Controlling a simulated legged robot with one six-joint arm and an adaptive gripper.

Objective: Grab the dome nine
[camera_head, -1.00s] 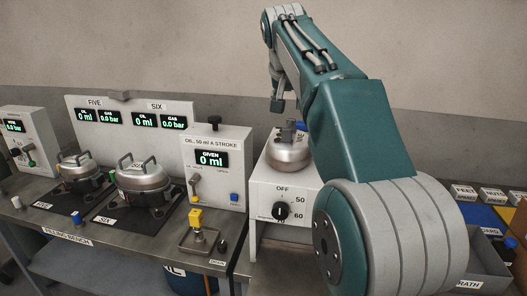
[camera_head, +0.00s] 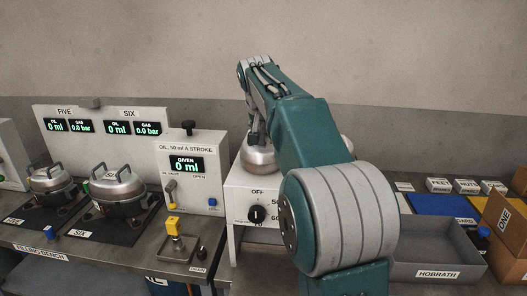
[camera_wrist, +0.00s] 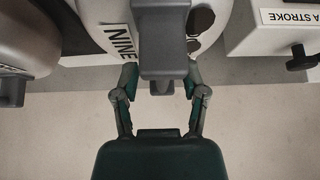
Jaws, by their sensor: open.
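Dome nine is a silver dome with a dark grey handle. In the wrist view its label NINE (camera_wrist: 119,42) faces me and its handle (camera_wrist: 160,40) runs down the middle. In the head view the dome (camera_head: 257,160) sits on a white box with a dial, partly behind my arm. My gripper (camera_wrist: 160,77) is open, with one finger on each side of the handle; I cannot tell whether they touch it. In the head view the fingers are mostly hidden by my arm.
Another rounded cover (camera_wrist: 25,35) with a handle is close on the left in the wrist view. The oil unit (camera_head: 187,165) stands left of the dial box (camera_head: 240,195). Domes five (camera_head: 50,180) and six (camera_head: 118,185) are farther left. A grey tray (camera_head: 437,250) lies right.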

